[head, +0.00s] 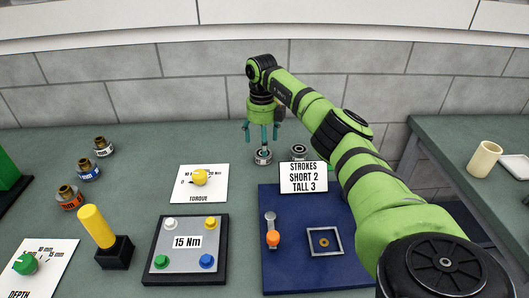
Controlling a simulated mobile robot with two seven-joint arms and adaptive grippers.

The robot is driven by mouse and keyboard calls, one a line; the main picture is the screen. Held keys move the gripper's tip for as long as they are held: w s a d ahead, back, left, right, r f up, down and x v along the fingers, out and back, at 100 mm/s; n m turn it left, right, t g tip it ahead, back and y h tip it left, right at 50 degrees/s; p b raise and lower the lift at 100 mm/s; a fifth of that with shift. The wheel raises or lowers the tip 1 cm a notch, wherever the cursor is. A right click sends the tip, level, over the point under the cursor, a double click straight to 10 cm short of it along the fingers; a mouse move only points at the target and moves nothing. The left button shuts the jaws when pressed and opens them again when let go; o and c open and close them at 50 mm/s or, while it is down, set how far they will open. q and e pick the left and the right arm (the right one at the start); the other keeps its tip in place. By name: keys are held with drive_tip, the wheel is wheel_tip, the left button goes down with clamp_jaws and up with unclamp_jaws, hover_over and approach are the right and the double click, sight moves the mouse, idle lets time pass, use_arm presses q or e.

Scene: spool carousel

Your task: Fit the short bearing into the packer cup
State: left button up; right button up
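My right gripper (262,138) points down at the back of the table, its teal fingers spread. Just below the fingertips is a small metal bearing (263,156) with a light band; I see no contact. A second, dark ring-shaped bearing (299,151) stands to its right, partly behind the strokes sign (303,178). I cannot tell for certain which is the short one. On the blue mat (285,208) are an orange-knobbed lever (272,237) and a square frame (325,241) around a brass ring. I cannot tell for certain which thing is the packer cup. My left gripper is not in view.
Several brass-topped fittings (89,169) stand at left. A yellow handle (96,226) leans on a black base. A torque dial card (201,183), a 15 Nm panel (187,243) and a depth dial card (40,268) lie nearby. A tan cup (485,160) stands on the right table.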

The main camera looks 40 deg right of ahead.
drive_tip(key=f, duration=0.1)
drive_tip(key=f+p, duration=0.1)
drive_tip(key=f, duration=0.2)
drive_tip(key=shift+d+f, duration=0.35)
drive_tip(key=shift+r, duration=0.1)
drive_tip(key=c, duration=1.5)
